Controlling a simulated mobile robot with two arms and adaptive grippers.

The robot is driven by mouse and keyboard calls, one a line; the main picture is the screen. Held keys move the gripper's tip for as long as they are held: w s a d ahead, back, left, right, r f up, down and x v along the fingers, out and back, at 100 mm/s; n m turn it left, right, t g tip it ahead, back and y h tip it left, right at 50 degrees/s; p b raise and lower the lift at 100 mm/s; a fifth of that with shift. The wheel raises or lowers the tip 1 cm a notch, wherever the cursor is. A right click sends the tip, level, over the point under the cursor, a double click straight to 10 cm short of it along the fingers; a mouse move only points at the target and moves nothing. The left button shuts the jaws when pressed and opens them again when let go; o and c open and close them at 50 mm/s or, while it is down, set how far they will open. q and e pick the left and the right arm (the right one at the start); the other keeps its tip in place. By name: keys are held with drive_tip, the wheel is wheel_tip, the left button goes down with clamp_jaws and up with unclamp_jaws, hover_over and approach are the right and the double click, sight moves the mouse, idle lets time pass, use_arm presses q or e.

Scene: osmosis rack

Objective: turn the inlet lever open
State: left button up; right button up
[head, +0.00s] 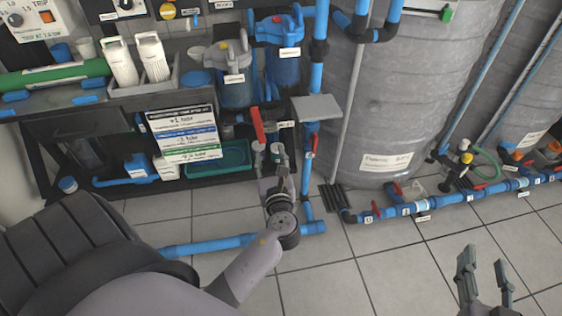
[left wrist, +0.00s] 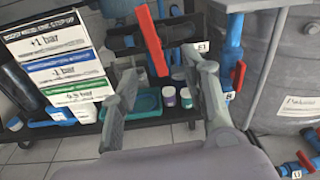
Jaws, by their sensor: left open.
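A red lever (head: 257,125) stands nearly upright, tilted a little, on the pipework below the grey filter housing. I take it for the inlet lever. In the left wrist view the red lever (left wrist: 153,42) shows beyond the fingertips, between the two fingers in the picture. My left gripper (head: 268,150) is open and empty, just below and in front of the lever. In the left wrist view its fingers (left wrist: 161,64) are spread, with no contact on the lever visible. My right gripper (head: 484,265) is open and empty at the lower right, over the floor.
A pressure sign (head: 183,134) stands left of the lever. A grey plate (head: 316,107) juts out to its right, beside a vertical blue pipe (head: 318,70). A green tray (head: 218,160) lies low behind. A large grey tank (head: 395,90) fills the right.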

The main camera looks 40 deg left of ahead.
use_arm(q)
drive_tip(key=s+d+f+n+g+h+p, duration=0.1)
drive_tip(key=s+d+f+n+h+p, duration=0.1)
drive_tip(key=f, duration=0.6)
drive_tip(key=s+d+f+n+g+h+p, duration=0.2)
drive_tip(key=s+d+f+h+p, duration=0.1)
drive_tip(key=f, duration=0.6)
drive_tip(key=shift+d+n+h+p, duration=0.4)
drive_tip(key=shift+d+h+p, duration=0.3)
drive_tip(key=shift+p, duration=0.5)
drive_tip(key=shift+a, duration=0.1)
drive_tip(key=shift+c, duration=0.2)
